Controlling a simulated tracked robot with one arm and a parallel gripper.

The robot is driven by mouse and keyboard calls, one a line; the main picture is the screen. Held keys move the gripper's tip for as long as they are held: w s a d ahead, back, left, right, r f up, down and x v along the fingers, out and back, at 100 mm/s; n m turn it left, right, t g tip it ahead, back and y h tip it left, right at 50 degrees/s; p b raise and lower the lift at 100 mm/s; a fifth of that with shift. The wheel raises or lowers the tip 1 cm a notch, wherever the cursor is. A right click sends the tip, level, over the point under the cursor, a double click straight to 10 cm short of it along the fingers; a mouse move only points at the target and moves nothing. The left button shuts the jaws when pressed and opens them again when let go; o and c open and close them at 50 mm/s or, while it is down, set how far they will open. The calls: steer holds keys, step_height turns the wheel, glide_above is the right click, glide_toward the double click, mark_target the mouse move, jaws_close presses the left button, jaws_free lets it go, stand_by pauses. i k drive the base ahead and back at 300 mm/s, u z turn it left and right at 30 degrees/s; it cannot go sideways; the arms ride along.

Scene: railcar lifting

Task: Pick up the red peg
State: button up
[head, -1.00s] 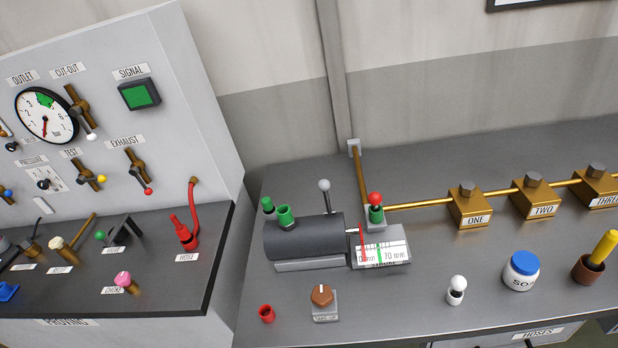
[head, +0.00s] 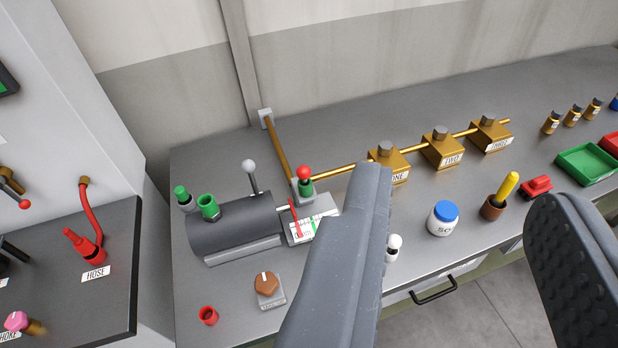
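A short red cylinder (head: 208,316), which may be the red peg, sits on the grey bench (head: 345,128) near its front left. My gripper (head: 458,190) is open and empty. Its two dark grey fingers are wide apart over the front of the bench, to the right of the red cylinder. The left finger covers part of the bench between the brown knob (head: 267,284) and the white-topped peg (head: 393,247), which is partly hidden.
A dark cylinder (head: 235,225) with green fittings and a gauge plate (head: 310,223) stands behind the red cylinder. Brass blocks (head: 442,148) line a pipe. A blue-lidded jar (head: 442,218), a brown cup (head: 492,208) and a green tray (head: 588,163) are right. A hose panel (head: 75,270) is left.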

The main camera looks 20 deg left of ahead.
mark_target(303, 172)
steer(key=u, duration=0.1)
steer(key=i, duration=1)
steer(key=z, duration=0.1)
